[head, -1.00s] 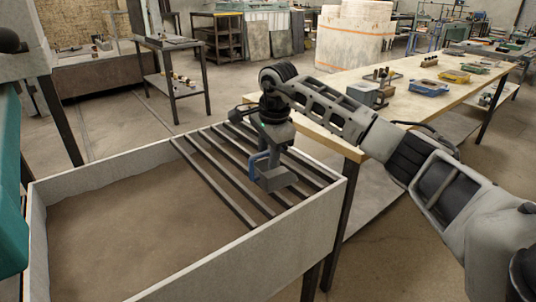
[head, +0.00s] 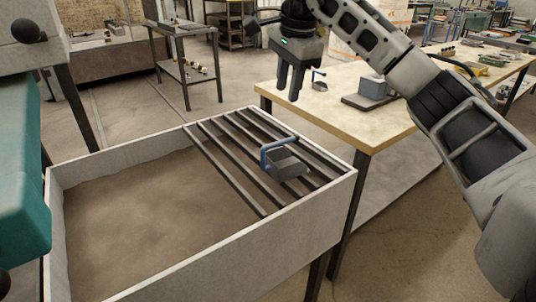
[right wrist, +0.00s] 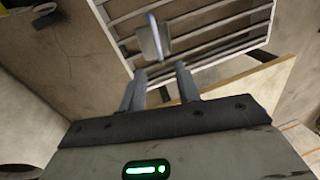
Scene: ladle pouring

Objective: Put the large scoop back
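The large scoop (head: 285,163), a grey metal pan with a blue handle, rests on the dark slats (head: 240,165) at the right end of the sand box (head: 230,257). It also shows in the right wrist view (right wrist: 152,38), beyond my fingertips. My right gripper (head: 288,96) is above and behind the scoop, clear of it, near the left end of the wooden table. Its two fingers point down with a gap between them, and nothing is held. In the right wrist view the gripper (right wrist: 158,84) also shows its fingers apart. My left gripper is not seen.
The wooden table (head: 360,125) stands at the right, holding a grey block on a base (head: 372,90), a small scoop-like item (head: 319,80) and trays farther back. The box holds brown sand (head: 150,220). A teal machine part (head: 22,170) is at the left edge.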

